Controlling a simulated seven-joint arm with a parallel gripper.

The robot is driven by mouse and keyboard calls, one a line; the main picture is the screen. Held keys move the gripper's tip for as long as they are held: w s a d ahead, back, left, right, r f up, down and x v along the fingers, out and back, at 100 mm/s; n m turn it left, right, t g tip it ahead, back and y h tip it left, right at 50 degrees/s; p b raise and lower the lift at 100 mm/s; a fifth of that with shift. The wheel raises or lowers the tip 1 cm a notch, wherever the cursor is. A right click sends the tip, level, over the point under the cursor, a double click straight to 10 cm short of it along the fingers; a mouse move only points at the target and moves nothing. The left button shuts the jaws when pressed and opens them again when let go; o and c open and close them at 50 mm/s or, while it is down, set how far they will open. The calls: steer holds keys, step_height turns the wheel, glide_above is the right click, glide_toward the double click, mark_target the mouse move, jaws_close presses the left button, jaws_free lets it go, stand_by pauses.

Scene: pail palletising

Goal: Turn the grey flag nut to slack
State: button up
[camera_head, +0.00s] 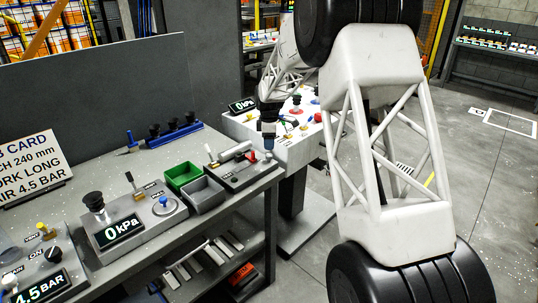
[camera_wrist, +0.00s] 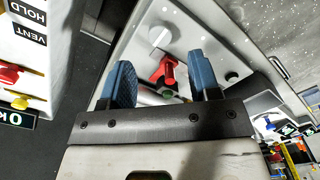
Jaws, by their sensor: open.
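My gripper (camera_head: 268,141) hangs, fingers down, near the far end of the bench in the head view. In the wrist view its two blue fingers (camera_wrist: 160,64) are apart. A red fitting (camera_wrist: 168,72) shows between them, on or above a pale panel (camera_wrist: 195,25). I cannot tell whether either finger touches it. A round pale knob (camera_wrist: 158,37) lies just beyond the fingertips, and a dark knob (camera_wrist: 231,76) is to the right. I cannot pick out the grey flag nut with certainty in either view; it may be partly hidden by the gripper.
On the bench (camera_head: 150,230) stand a green bin (camera_head: 183,174), a grey bin (camera_head: 204,194) and a unit with a 0 kPa display (camera_head: 120,231). A white console (camera_head: 240,127) with coloured controls stands behind the gripper. A blue rack (camera_head: 174,134) is at the bench's back.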

mark_target(269, 155)
steer(key=shift+f, duration=3.1)
steer(key=c, duration=0.9)
